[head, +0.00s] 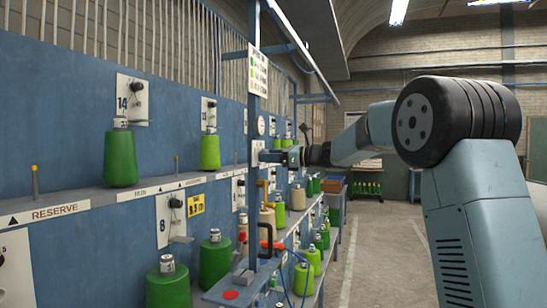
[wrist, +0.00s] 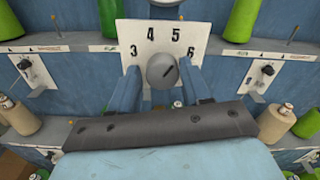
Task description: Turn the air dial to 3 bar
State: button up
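The air dial (wrist: 160,73) is a round grey knob on a white plate (wrist: 203,40) marked 3, 4, 5 and 6. Its dark pointer line slants to the upper right, roughly toward the 6 side. My gripper (wrist: 160,84) is open, with one blue finger on each side of the knob. Small gaps seem to show between fingers and knob; whether either touches, I cannot tell. In the head view my gripper (head: 272,156) reaches left to the white dial plate (head: 257,149) on the blue post; the knob is hidden there.
A round gauge (head: 260,125) sits above the plate, below a sign (head: 258,72). Green cones (head: 120,158) stand on the shelf at left. Below my gripper are a yellow-handled fitting (head: 263,184), a red-handled part (head: 270,240) and a blue hose (head: 290,278). The aisle at right is clear.

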jog(key=c, duration=0.7)
jog(key=shift+d, duration=0.35)
jog(key=shift+a+n, duration=0.3)
jog(key=shift+n, duration=0.1)
jog(key=n, duration=1.9)
jog(key=shift+s+a, duration=0.1)
jog(key=shift+a, duration=0.05)
jog(key=shift+f+n, duration=0.1)
jog(key=shift+n, duration=0.2)
